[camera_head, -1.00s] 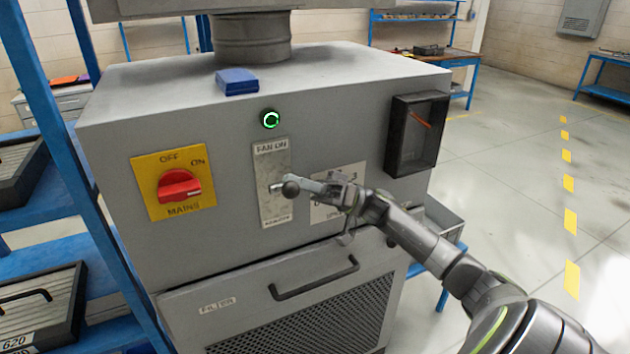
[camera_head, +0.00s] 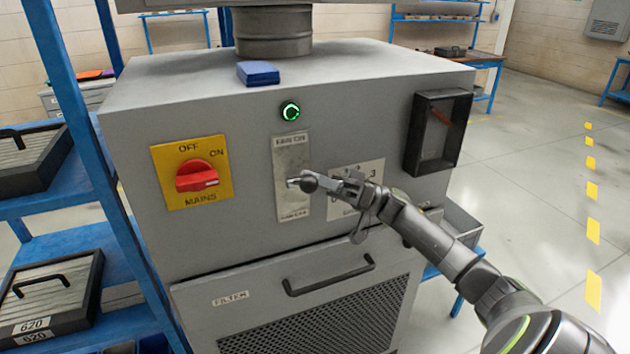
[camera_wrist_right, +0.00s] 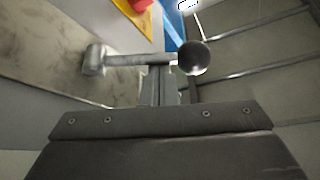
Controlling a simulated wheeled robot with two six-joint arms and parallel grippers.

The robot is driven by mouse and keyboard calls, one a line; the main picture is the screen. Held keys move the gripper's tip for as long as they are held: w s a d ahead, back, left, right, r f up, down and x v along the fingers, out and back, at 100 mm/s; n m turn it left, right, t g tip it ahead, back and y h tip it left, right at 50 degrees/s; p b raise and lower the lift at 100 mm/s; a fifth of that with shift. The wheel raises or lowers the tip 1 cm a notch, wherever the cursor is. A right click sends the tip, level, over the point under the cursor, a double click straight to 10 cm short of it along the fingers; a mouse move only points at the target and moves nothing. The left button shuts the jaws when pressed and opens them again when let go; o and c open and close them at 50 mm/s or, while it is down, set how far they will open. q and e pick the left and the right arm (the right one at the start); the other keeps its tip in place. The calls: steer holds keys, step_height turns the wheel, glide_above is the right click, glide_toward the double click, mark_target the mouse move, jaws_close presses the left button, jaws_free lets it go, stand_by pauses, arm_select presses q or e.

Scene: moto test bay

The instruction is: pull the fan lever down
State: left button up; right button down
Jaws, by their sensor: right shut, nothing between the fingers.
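The fan lever (camera_head: 309,181) is a short metal rod with a dark ball knob. It sticks out about midway down a pale plate (camera_head: 292,152) marked FAN ON at its top, on the grey cabinet's front. In the right wrist view, the rod (camera_wrist_right: 128,60) runs across the fingertips, with the ball (camera_wrist_right: 193,57) to their right. My right gripper (camera_head: 328,184) is shut and empty, right at the lever in the head view. The wrist view shows its fingertips (camera_wrist_right: 160,72) at the rod; I cannot tell if they touch it. My left gripper is not in view.
A red mains switch (camera_head: 196,178) on a yellow plate is left of the lever. A green-lit button (camera_head: 290,110) is above it. A black open box (camera_head: 437,132) juts out at the right. Below is a filter drawer handle (camera_head: 329,277). A blue shelf rack (camera_head: 91,168) stands left.

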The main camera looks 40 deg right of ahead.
step_height(320, 180, down, 6)
steer(key=n+g+y+b, duration=0.3)
steer(key=n+g+b, duration=0.2)
steer(key=n+b, duration=0.4)
steer(key=shift+s+g+b, duration=0.2)
steer(key=shift+g+b, duration=0.1)
steer(key=shift+b, duration=0.8)
steer(key=shift+f, duration=0.25)
steer(key=shift+r, duration=0.1)
